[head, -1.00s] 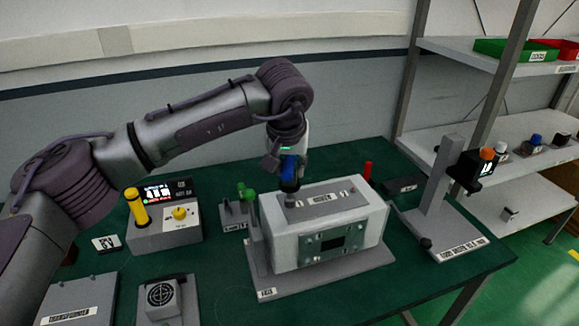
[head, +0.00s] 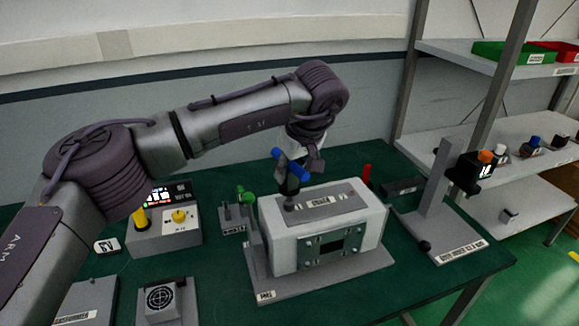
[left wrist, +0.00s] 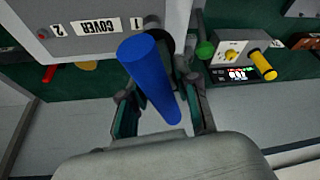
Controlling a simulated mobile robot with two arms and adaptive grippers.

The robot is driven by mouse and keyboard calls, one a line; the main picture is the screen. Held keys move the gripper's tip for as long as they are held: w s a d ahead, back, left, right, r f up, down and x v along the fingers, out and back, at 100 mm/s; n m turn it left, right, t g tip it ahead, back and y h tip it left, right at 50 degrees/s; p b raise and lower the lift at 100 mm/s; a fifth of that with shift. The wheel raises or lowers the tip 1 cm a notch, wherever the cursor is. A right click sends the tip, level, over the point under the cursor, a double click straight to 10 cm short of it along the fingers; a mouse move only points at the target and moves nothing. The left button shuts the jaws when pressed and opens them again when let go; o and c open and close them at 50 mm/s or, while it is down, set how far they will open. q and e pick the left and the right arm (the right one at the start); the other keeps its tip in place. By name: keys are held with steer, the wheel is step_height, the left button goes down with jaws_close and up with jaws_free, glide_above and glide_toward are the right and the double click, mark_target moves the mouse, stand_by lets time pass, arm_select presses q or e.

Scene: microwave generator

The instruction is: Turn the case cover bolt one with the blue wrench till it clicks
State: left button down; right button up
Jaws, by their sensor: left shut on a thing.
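The blue wrench (head: 293,170) stands on the left end of the grey case cover (head: 335,205), its dark shaft reaching down to the cover top. My left gripper (head: 300,163) is shut on its blue handle just above the case. In the left wrist view the blue handle (left wrist: 150,80) lies between the fingers of my left gripper (left wrist: 160,115). The cover (left wrist: 75,15) there carries a COVER label and a "2" beside a small red mark. The bolt under the wrench is hidden, so its seating cannot be told. My right gripper is out of view.
A box with yellow handle and knob (head: 172,238) stands left of the case. A green-handled tool (head: 245,196) and a red-handled one (head: 367,174) stand close beside it. A grey stand (head: 435,205) is to the right. The green bench is clear at front right.

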arm_select(q)
steer(key=m+h, duration=0.1)
steer(key=m, duration=0.3)
steer(key=shift+a+m+t+h, duration=0.15)
steer(key=shift+m+t+h, duration=0.15)
steer(key=shift+t+h, duration=0.1)
steer(key=shift+m+h, duration=0.4)
steer(key=shift+m, duration=0.7)
steer(key=shift+m+h+p, duration=0.3)
steer(key=shift+m+h, duration=0.2)
steer(key=shift+m, duration=0.7)
